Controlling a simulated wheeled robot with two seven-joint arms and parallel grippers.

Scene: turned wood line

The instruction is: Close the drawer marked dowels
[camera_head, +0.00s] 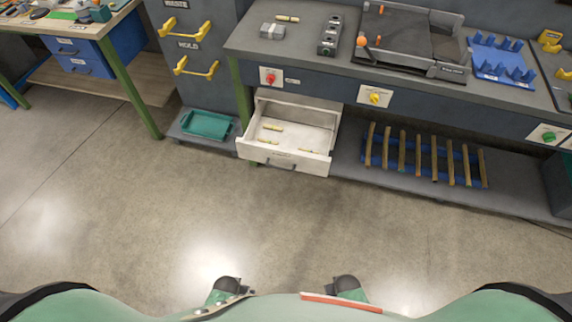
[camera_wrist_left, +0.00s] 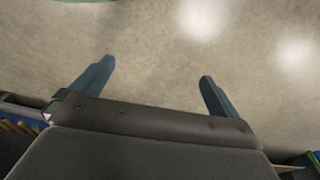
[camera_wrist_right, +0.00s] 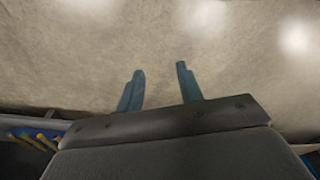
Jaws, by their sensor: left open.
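A white drawer (camera_head: 262,151) under the long grey bench is pulled out in the head view. Several short pale dowel pieces (camera_head: 273,127) lie in it. Its front has a dark handle and a small label that is too small to read. My left gripper (camera_wrist_left: 157,70) is open and empty over bare floor in the left wrist view. My right gripper (camera_wrist_right: 160,68) is also open, with a narrower gap, and empty over bare floor. Both are apart from the drawer, and neither is clearly seen in the head view.
A dark cabinet with yellow handles (camera_head: 195,68) stands left of the drawer, with a green tray (camera_head: 206,125) low beside it. A rack of wooden rods (camera_head: 423,160) is on the low shelf to the right. The concrete floor (camera_head: 150,220) before the bench is clear.

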